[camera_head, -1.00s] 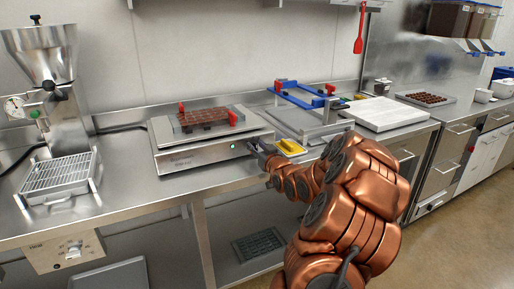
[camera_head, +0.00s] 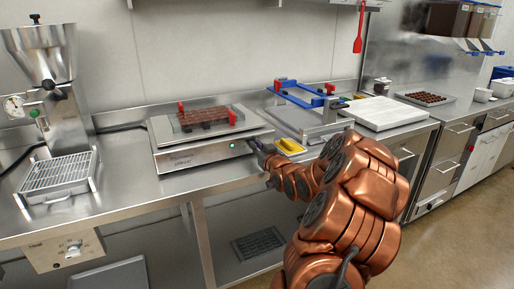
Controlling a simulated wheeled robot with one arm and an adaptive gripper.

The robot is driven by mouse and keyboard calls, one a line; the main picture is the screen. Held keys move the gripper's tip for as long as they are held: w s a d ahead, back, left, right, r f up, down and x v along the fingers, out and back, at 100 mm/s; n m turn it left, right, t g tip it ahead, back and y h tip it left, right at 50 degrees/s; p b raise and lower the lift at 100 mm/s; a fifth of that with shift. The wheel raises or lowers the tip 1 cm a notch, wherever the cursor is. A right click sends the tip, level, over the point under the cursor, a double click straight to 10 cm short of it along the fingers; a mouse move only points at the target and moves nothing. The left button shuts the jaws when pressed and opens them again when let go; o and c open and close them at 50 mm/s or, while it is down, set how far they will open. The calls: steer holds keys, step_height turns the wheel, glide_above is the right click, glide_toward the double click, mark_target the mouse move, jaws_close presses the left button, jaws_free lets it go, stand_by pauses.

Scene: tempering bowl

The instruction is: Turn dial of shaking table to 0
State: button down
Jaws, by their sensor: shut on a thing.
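The shaking table (camera_head: 178,160) is a low steel box on the counter at the left of centre. A mold (camera_head: 205,119) with brown chocolate lies on its top plate, held by red clamps. My gripper (camera_head: 255,148) is at the right end of the table's front panel. It is shut on the dial there. The dial itself is hidden behind the fingers, so its setting cannot be read.
A yellow piece (camera_head: 290,145) lies on the counter just right of my gripper. A blue frame (camera_head: 300,92) stands behind it, and a white slab (camera_head: 385,113) is farther right. A steel hopper machine (camera_head: 45,70) stands at the left. The counter front before the shaking table is clear.

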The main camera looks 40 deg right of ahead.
steer(key=shift+f, duration=0.1)
steer(key=n+b, duration=0.2)
steer(key=b, duration=0.1)
steer(key=n+b, duration=0.1)
steer(key=b, duration=0.2)
steer(key=shift+w+a+f+n, duration=0.15)
steer(key=shift+a+f+n, duration=0.05)
steer(key=shift+n, duration=0.2)
steer(key=n+b, duration=0.5)
steer(key=shift+a+b, duration=0.2)
steer(key=shift+b, duration=0.15)
steer(key=n+b, duration=0.3)
steer(key=n, duration=0.1)
steer(key=shift+w+a, duration=0.1)
steer(key=n+b, duration=0.3)
steer(key=n, duration=0.1)
steer(key=shift+n, duration=0.4)
steer(key=shift+r, duration=0.1)
steer(key=c, duration=1.4)
jaws_free()
steer(key=shift+o, duration=1)
steer(key=shift+w+f, duration=0.1)
steer(key=shift+f, duration=0.1)
